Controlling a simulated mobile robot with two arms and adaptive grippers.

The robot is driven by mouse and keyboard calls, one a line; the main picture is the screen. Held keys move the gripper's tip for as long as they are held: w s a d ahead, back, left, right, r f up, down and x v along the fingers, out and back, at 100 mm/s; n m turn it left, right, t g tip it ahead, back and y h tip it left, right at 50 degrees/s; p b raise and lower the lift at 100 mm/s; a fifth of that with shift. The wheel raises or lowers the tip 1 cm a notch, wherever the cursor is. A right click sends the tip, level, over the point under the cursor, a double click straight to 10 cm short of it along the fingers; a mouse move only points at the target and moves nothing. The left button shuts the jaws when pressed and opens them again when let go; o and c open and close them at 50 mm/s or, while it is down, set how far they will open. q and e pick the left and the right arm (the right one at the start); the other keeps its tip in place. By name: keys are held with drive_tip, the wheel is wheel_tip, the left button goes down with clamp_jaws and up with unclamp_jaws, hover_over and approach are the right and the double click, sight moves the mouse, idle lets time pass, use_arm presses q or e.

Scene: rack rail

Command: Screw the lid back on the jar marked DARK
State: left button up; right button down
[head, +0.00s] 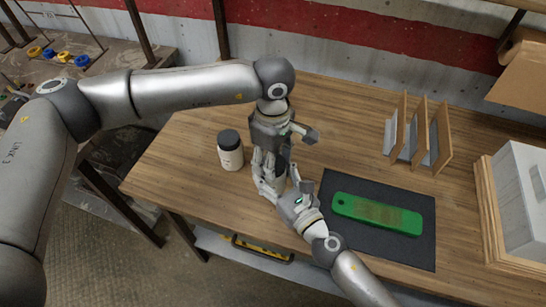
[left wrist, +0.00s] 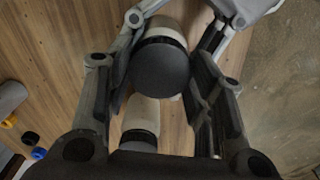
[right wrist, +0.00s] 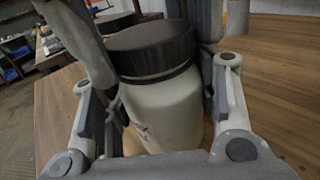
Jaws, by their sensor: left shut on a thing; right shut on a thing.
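A white jar (right wrist: 165,110) stands between my two grippers on the wooden table; it is mostly hidden in the head view. Its black lid (left wrist: 161,68) sits on its mouth; I cannot tell how tight it is. Part of dark lettering shows on the jar's side in the right wrist view, but I cannot read the word. My left gripper (head: 270,172) points down from above and is shut on the lid. My right gripper (head: 284,190) comes from the front right and is shut on the jar's body.
A second white jar (head: 231,155) with a dark lid stands left of my grippers. A green block (head: 376,214) lies on a dark mat (head: 420,255) at right. A wooden rack (head: 418,135) stands behind it. A grey box (head: 524,190) in a wooden tray is at far right.

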use_arm(q)
drive_tip(key=m, duration=0.5)
drive_tip(key=shift+m, duration=0.3)
drive_tip(key=m, duration=0.4)
drive_tip(key=o, duration=1.2)
wheel_tip(320, 180, up, 12)
